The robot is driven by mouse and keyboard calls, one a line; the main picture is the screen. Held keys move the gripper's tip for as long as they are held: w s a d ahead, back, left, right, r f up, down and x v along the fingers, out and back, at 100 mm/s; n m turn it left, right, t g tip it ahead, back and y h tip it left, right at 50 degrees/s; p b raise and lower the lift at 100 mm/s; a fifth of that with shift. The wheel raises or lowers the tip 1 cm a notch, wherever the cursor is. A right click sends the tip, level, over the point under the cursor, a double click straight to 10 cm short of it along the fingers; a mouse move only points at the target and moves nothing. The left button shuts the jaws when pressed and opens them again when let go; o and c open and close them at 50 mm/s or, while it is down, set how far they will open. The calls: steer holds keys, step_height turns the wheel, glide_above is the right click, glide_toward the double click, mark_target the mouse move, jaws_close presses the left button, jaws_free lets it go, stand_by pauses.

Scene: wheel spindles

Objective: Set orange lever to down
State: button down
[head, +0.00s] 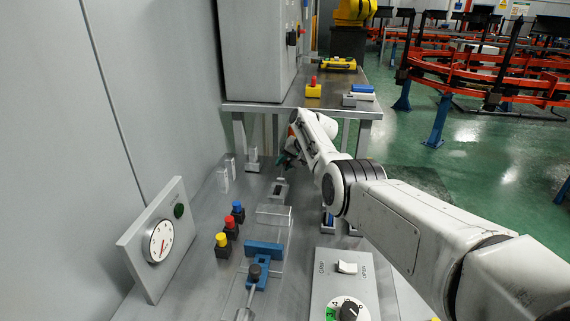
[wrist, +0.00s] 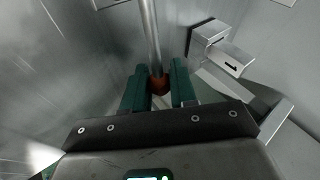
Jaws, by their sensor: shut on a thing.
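In the head view my gripper (head: 287,158) is at the far part of the grey bench, above a small metal base (head: 279,189). The knob is hard to make out there behind my gripper and wrist.
Red, yellow and blue buttons (head: 230,228), a blue clamp-like part with a dark knob (head: 262,250), a dial gauge (head: 161,240) and a switch panel (head: 345,290) stand on the nearer bench. A metal block (wrist: 222,48) is right of the rod in the wrist view.

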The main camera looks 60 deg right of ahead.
steer(key=c, duration=0.9)
jaws_free()
steer(key=shift+c, duration=0.2)
steer(key=shift+r, duration=0.1)
steer(key=shift+s+r+p, duration=0.15)
steer(key=shift+r+p, duration=0.05)
steer(key=shift+p, duration=0.15)
steer(key=p+v, duration=0.4)
steer(key=v, duration=0.6)
steer(key=shift+s, duration=0.15)
